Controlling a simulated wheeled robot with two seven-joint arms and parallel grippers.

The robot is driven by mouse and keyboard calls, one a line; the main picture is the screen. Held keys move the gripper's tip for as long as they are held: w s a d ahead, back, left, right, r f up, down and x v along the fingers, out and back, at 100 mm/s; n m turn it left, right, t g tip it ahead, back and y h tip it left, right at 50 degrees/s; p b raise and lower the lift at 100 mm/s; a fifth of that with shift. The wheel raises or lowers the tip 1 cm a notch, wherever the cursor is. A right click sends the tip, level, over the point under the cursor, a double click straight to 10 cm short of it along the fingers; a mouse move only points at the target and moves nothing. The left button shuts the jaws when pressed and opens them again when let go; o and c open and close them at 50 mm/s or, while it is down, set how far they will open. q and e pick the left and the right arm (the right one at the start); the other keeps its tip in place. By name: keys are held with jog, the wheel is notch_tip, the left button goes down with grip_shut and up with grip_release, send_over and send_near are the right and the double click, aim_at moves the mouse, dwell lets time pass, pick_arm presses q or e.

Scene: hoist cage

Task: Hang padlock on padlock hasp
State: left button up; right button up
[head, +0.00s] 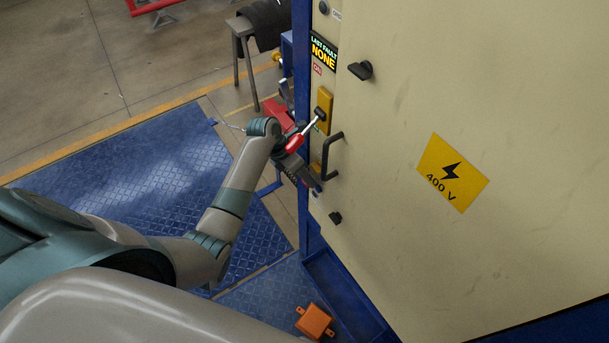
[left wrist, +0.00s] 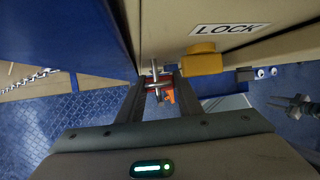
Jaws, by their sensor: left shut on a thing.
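My left gripper (head: 314,184) is at the edge of the cream cabinet door, below the red-handled lever. In the left wrist view, its two fingers (left wrist: 160,96) are shut on a padlock (left wrist: 168,97) with a red-orange body and steel shackle. The shackle points up toward the cabinet edge. The yellow block (left wrist: 202,58) below the LOCK label, which seems to be the padlock hasp, is just right of the padlock and looks apart from it. In the head view, a bit of yellow (head: 316,170) shows beside my gripper; the padlock is not clear there.
A lever with a red grip (head: 294,143) slants from a yellow plate (head: 324,98) close above my gripper. A black door handle (head: 331,157) stands out just right. An orange box (head: 315,322) lies low by the cabinet. Blue floor plate (head: 130,170) is clear at left.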

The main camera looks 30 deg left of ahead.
dwell(0.3)
pick_arm(q)
jog(key=o, duration=1.2)
pick_arm(e)
jog(key=shift+d, duration=0.25)
pick_arm(q)
jog(key=shift+r, duration=0.15)
jog(key=shift+b+v, duration=0.85)
jog(key=shift+v, duration=7.75)
pick_arm(e)
jog(key=shift+a+f, duration=0.2)
jog(key=shift+f, duration=0.65)
jog(key=shift+d, duration=0.25)
